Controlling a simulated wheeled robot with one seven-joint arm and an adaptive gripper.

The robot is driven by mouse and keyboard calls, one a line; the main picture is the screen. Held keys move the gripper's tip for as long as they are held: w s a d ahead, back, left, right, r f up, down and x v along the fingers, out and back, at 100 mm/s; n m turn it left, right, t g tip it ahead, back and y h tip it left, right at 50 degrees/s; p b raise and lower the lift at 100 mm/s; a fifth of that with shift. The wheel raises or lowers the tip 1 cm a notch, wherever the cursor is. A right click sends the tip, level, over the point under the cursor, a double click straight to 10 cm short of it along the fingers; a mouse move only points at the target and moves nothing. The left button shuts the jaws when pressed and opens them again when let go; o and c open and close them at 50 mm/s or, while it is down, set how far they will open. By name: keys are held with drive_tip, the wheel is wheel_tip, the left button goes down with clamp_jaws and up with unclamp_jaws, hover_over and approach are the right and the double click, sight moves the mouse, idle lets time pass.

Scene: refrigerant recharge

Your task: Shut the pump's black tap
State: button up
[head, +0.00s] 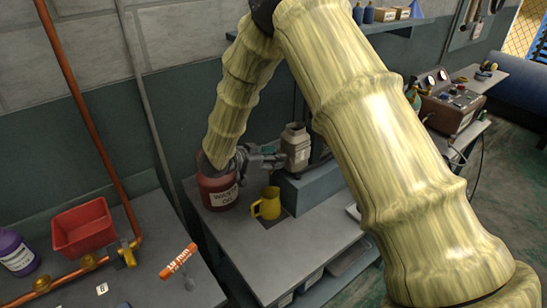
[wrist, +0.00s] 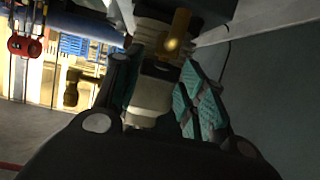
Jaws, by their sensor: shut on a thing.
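The pump (head: 296,147) appears to be the grey-beige upright body on a blue-grey block. My gripper (head: 264,158) reaches in from its left and is against its side. In the wrist view, my gripper (wrist: 163,101) has its teal-padded fingers on either side of the beige pump body (wrist: 150,95). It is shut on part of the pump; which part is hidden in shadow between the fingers. A brass round-ended fitting (wrist: 178,35) sits beyond the fingers. I cannot make out the black tap in either view.
A red waste-oil can (head: 219,190) stands close under my wrist. A yellow jug (head: 267,204) stands in front of the block. A red bin (head: 81,228) is on the left bench. The front of the grey bench (head: 265,258) is clear.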

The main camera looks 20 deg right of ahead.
drive_tip(key=shift+w+m+g, duration=0.15)
drive_tip(key=shift+m+g, duration=0.25)
drive_tip(key=o, duration=1)
drive_tip(key=shift+a+r, duration=0.1)
drive_tip(key=shift+a, duration=0.05)
drive_tip(key=v, duration=1.1)
drive_tip(key=shift+s+a, duration=0.2)
drive_tip(key=shift+a, duration=0.15)
